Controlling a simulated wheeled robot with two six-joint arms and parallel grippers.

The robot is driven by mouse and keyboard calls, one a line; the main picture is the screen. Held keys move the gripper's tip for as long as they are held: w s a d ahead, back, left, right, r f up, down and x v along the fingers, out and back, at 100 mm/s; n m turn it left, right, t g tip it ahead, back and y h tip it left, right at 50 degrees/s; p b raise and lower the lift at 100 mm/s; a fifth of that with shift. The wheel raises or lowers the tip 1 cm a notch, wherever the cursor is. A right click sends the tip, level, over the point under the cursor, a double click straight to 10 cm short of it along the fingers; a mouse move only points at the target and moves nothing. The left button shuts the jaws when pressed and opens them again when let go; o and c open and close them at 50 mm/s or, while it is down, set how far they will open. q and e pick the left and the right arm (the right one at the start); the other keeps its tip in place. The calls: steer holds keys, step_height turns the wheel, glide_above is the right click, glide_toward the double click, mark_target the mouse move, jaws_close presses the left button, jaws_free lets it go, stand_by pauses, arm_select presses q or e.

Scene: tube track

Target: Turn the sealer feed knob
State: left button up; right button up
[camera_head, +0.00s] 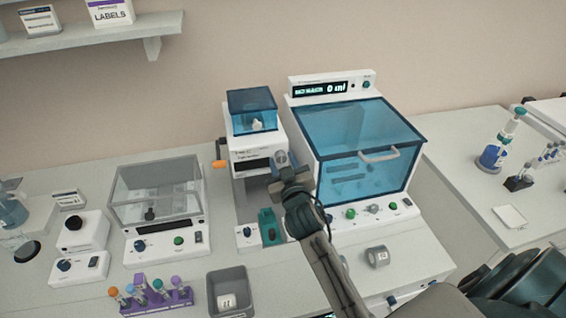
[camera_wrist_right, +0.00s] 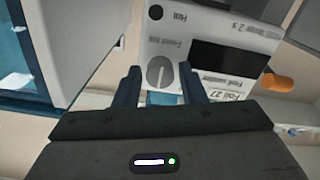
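The foil sealer (camera_head: 244,145) is a white machine with a blue clear hopper (camera_head: 252,110) on top and an orange handle (camera_head: 220,164) at its left. Its feed knob is a round grey dial on the front face, in the right wrist view (camera_wrist_right: 160,74) and in the head view (camera_head: 281,157). My right gripper (camera_head: 284,180) is at the front of the sealer. In the right wrist view its two blue fingers (camera_wrist_right: 160,80) are spread, one on each side of the knob, with gaps showing. I cannot tell how deep they reach. My left gripper is not in view.
A machine with a blue clear cover (camera_head: 360,135) stands close on the right of the sealer. A teal item (camera_head: 270,227) sits in the sealer's lower part.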

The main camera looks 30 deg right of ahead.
steer(key=c, duration=0.6)
steer(key=shift+c, duration=0.2)
steer(key=m+b, duration=0.3)
steer(key=shift+f+b, duration=0.2)
steer(key=shift+b, duration=0.1)
steer(key=m+b, duration=0.3)
steer(key=shift+m, duration=0.3)
steer(key=m+b, duration=0.3)
steer(key=m, duration=0.2)
steer(key=m+b, duration=0.2)
steer(key=m, duration=0.1)
steer(key=shift+a+r+m, duration=0.1)
steer(key=shift+r+m, duration=0.05)
steer(key=shift+m, duration=0.25)
steer(key=shift+m+b, duration=0.45)
steer(key=shift+m, duration=0.65)
